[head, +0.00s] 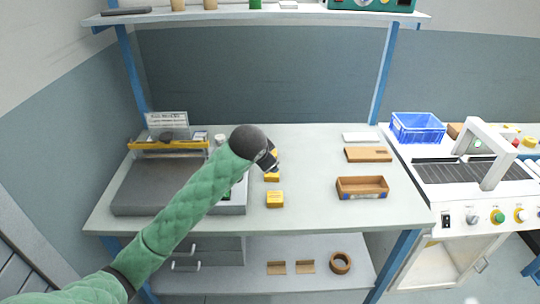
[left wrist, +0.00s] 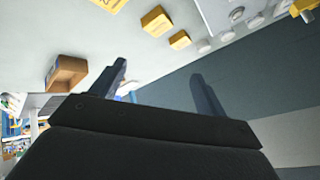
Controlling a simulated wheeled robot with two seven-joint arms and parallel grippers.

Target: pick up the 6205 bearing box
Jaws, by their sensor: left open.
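Small yellow boxes stand in a row near the middle of the bench. In the head view the front box (head: 275,199) is clear, and a second box (head: 272,177) is partly hidden behind my left gripper (head: 268,161). The left wrist view shows three yellow boxes, a near-edge one (left wrist: 108,4), a middle one (left wrist: 155,20) and a smaller one (left wrist: 180,40). I cannot read which is the 6205 bearing box. My left gripper, seen in the wrist view (left wrist: 160,85), is open and empty, above the bench and apart from the boxes. My right gripper is not in view.
A wooden tray (head: 362,188) and a brown board (head: 368,155) lie right of the boxes on the bench (head: 315,212). A grey machine with a yellow bar (head: 168,145) stands at left. A blue crate (head: 418,127) is at far right. Bench between boxes and tray is clear.

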